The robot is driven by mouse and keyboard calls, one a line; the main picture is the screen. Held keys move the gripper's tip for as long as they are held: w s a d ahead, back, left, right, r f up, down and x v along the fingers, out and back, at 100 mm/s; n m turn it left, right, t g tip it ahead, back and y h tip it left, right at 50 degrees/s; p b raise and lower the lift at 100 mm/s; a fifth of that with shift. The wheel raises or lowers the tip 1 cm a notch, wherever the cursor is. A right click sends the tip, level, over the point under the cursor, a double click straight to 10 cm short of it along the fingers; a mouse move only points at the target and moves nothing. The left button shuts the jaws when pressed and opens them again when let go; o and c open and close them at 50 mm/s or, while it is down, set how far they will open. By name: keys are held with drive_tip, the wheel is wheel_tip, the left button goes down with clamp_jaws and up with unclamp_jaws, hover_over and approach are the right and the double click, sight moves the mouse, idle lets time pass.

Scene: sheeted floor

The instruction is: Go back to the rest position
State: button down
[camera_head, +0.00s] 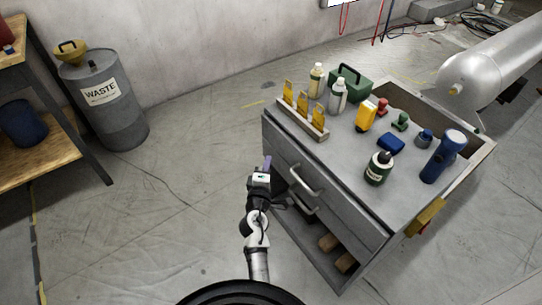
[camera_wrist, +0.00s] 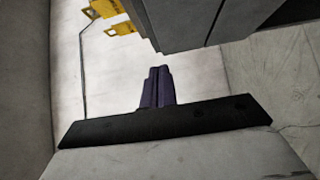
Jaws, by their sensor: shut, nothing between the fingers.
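My gripper (camera_head: 267,164) is beside the left front side of the grey tool cabinet (camera_head: 345,222), below the level of its top. It appears apart from the cabinet, though the exact gap is hard to judge. In the wrist view the two purple fingers (camera_wrist: 158,86) are together with nothing between them. A grey part of the cabinet (camera_wrist: 185,22) fills the upper middle of that view, and yellow pieces (camera_wrist: 110,15) show at its upper left.
The cabinet top holds bottles, a yellow-piece rack (camera_head: 303,120), a green box (camera_head: 350,84) and a blue flashlight (camera_head: 444,157). A drawer handle (camera_head: 304,183) sticks out near my arm. A waste drum (camera_head: 103,103) stands far left. The floor between is clear.

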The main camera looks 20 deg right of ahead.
drive_tip(key=shift+b+v, duration=0.35)
drive_tip(key=shift+v, duration=1.5)
